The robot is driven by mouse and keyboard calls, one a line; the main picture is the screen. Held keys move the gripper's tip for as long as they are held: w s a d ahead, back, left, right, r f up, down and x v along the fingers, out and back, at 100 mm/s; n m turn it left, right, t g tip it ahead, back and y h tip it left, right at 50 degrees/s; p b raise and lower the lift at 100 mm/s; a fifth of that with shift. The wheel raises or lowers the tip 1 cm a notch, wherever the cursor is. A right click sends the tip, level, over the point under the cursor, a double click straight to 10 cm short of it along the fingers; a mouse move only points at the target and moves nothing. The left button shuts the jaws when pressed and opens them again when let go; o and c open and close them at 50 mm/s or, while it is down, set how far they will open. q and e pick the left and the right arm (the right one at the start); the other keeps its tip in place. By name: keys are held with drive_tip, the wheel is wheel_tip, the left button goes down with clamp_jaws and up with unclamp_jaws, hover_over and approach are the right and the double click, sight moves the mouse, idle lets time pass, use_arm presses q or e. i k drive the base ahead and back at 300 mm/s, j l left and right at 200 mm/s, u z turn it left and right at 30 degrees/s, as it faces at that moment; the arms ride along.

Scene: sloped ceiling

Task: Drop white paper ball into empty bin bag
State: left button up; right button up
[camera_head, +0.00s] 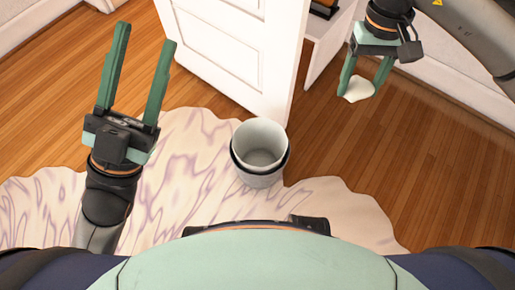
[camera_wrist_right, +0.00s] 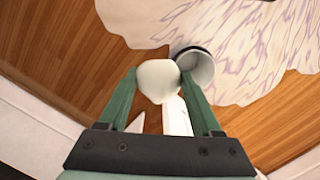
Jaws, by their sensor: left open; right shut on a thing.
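The white paper ball (camera_head: 358,89) is between the fingertips of my right gripper (camera_head: 366,76), at the upper right of the head view. In the right wrist view the ball (camera_wrist_right: 158,80) sits between the two green fingers of the gripper (camera_wrist_right: 160,88), held in the air. The bin (camera_head: 259,153) stands upright on the rug in the middle of the head view, with a white liner inside and a dark rim. It looks empty. The bin (camera_wrist_right: 196,66) also shows behind the ball in the right wrist view. My left gripper (camera_head: 138,70) is open and empty, left of the bin.
A wavy-patterned pale rug (camera_head: 190,190) lies on the wooden floor (camera_head: 430,170). A white door or cabinet panel (camera_head: 232,50) stands just behind the bin, between the two grippers. The floor right of the bin is clear.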

sight(260, 155)
drive_tip(key=i+j+z, duration=0.15)
drive_tip(key=j, duration=0.15)
drive_tip(key=i+j+z, duration=0.2)
drive_tip(key=j+z, duration=0.15)
drive_tip(key=j, duration=0.3)
drive_tip(key=i+j+z, duration=0.15)
drive_tip(key=j, duration=0.2)
drive_tip(key=k+l, duration=0.05)
